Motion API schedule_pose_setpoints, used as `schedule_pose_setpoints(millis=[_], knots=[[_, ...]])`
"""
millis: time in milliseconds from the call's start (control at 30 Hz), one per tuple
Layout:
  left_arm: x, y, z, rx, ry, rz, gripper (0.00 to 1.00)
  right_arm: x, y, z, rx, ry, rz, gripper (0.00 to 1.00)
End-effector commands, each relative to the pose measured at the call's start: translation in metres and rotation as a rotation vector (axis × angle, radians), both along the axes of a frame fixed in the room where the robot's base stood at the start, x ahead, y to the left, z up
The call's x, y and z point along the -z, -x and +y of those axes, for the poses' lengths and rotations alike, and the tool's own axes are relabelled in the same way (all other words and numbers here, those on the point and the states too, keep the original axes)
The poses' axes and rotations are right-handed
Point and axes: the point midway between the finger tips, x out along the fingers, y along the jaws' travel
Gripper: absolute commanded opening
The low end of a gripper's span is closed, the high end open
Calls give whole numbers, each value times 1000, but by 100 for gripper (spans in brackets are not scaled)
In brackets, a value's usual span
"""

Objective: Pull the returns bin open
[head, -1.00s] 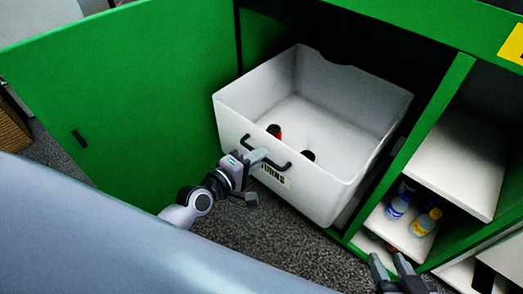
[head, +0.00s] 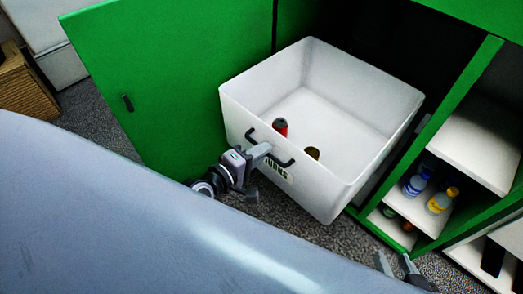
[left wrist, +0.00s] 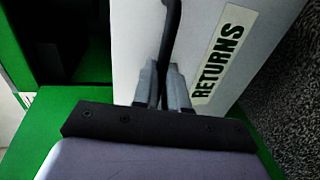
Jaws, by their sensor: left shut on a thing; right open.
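The returns bin (head: 305,185) is a white, open-topped box pulled out of the green cabinet. A red can (head: 281,127) and a second, brownish can (head: 312,153) stand inside. Its black bar handle (head: 284,162) is on the front, above the label. My left gripper (head: 262,152) is shut on the handle. In the left wrist view its fingers (left wrist: 163,88) close around the handle bar (left wrist: 170,40), beside the RETURNS label (left wrist: 217,50). My right gripper (head: 394,266) is open and empty at the lower right, apart from the bin.
A green door (head: 170,80) stands open to the left of the bin. To the right, cabinet shelves (head: 475,150) hold a blue bottle (head: 415,185) and a yellow bottle (head: 441,201). Grey carpet (head: 300,235) lies clear in front of the bin.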

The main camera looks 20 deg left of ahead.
Motion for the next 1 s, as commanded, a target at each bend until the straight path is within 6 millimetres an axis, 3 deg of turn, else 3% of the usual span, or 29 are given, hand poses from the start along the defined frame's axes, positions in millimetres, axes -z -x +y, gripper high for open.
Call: schedule_pose_setpoints(millis=[300, 333, 400, 767, 1000], knots=[[0, 0, 0, 1, 0, 1, 0, -2, -2, 0, 1, 0, -6, 43], [0, 0, 0, 1, 0, 1, 19, -3, -2, 0, 1, 0, -7, 43], [0, 0, 0, 1, 0, 1, 37, -3, -3, 0, 1, -1, -8, 43], [-1, 4, 1, 0, 0, 1, 37, -7, -3, 0, 2, -2, -13, 43], [-7, 32, 11, 3, -4, 3, 37, -8, -3, -2, 7, -3, -6, 43]])
